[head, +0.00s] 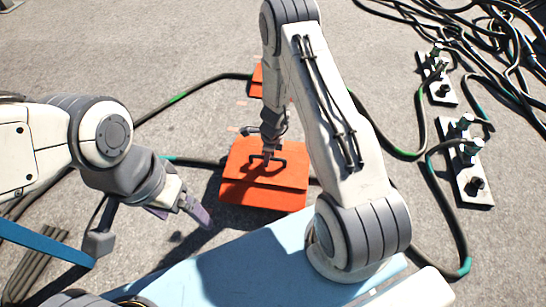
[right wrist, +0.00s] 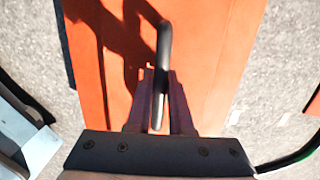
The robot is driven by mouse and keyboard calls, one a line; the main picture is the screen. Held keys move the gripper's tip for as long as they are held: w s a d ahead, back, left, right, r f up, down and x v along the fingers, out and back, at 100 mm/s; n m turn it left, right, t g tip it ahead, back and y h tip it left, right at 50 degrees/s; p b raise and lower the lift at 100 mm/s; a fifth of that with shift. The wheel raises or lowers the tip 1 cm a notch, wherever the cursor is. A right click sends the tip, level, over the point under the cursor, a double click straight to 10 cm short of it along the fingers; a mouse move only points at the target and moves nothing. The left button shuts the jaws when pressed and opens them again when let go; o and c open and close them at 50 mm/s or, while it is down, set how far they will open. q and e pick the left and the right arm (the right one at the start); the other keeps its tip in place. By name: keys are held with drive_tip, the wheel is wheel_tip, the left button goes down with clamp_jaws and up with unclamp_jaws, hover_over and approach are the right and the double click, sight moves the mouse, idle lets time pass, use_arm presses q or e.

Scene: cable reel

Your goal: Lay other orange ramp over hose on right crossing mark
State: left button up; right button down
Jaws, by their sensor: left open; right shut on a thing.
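The near orange ramp (head: 240,178) is in the middle of the head view, below my right arm, and fills much of the right wrist view (right wrist: 220,45). My right gripper (head: 267,154) is shut on its black handle (right wrist: 163,42). A dark hose with a teal band (head: 195,162) runs up to the ramp's left side and shows again at its right. I cannot tell whether the ramp rests fully on the ground. The other orange ramp (head: 257,78) is farther back, mostly hidden behind my right arm. My left gripper (head: 186,212) is open and empty, left of the near ramp.
A far hose with a green band (head: 178,98) runs to the back ramp. Two white connector plates (head: 440,90) (head: 473,190) with hose ends stand at right. Tangled black hoses (head: 490,30) lie at the upper right. Bare pavement lies at the upper left.

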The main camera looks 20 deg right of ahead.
sight(262, 161)
drive_tip(key=w, duration=0.1)
drive_tip(key=w+f, duration=0.1)
drive_tip(key=w, duration=0.1)
drive_tip(key=shift+a+f+p, duration=0.2)
drive_tip(key=shift+f+p, duration=0.1)
drive_tip(key=shift+f, duration=0.05)
drive_tip(key=shift+w+f, duration=0.35)
drive_tip(key=shift+w, duration=0.25)
wheel_tip(262, 161, down, 4)
drive_tip(key=b, duration=0.3)
drive_tip(key=shift+a+f+b, duration=0.1)
drive_tip(key=shift+b, duration=0.25)
drive_tip(key=c, duration=1.2)
unclamp_jaws()
drive_tip(key=shift+f, duration=0.1)
drive_tip(key=o, duration=0.4)
